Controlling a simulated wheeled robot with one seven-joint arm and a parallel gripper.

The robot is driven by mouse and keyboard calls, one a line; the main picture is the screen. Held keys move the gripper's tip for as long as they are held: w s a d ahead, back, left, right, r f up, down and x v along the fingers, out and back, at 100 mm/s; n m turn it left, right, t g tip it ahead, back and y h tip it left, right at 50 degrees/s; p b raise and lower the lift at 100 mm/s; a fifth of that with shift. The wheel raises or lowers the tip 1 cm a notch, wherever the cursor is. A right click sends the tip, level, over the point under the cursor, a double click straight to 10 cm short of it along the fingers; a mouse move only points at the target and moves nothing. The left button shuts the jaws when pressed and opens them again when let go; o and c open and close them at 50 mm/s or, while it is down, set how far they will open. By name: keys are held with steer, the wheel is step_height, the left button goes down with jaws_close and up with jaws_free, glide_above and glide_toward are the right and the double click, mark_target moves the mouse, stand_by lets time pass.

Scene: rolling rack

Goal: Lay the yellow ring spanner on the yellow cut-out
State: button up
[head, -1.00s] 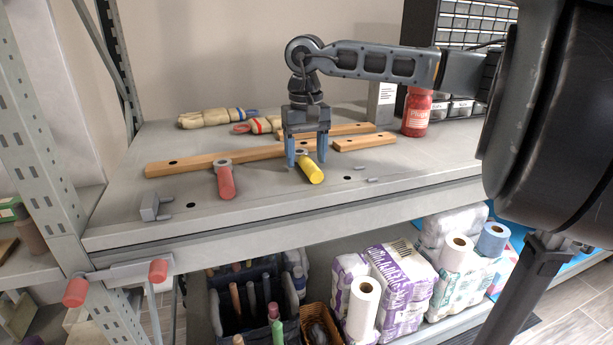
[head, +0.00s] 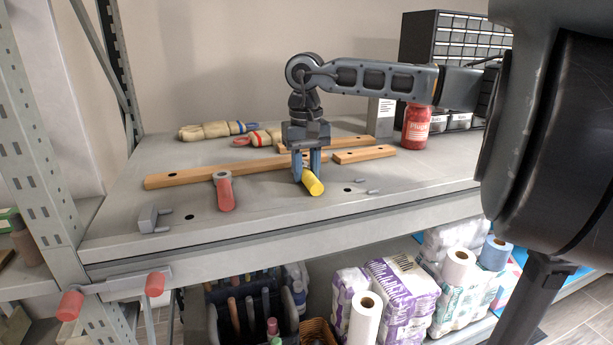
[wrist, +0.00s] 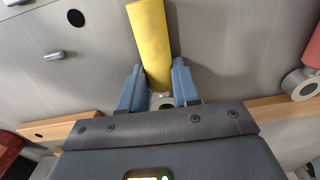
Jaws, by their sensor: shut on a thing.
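The yellow ring spanner (head: 313,183) has a thick yellow handle and a grey ring end. It lies at the front middle of the grey shelf in the head view. My gripper (head: 306,178) points down over it, with its blue fingers shut on the spanner near the ring end. In the wrist view, the yellow handle (wrist: 150,45) runs away from between the fingertips (wrist: 160,88), and the grey ring end is partly hidden by the gripper. Whether the spanner touches the shelf is unclear. I see no yellow cut-out in either view.
A red-handled spanner (head: 225,192) lies to the left. Wooden strips (head: 215,172) lie behind, with gloves (head: 215,130) and a red jar (head: 416,126) farther back. A grey bracket (head: 148,219) and small pegs (head: 366,183) are near the front edge.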

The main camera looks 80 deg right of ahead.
mark_target(307, 170)
jaws_close()
steer(key=shift+r+p, duration=0.65)
steer(key=shift+r, duration=2.4)
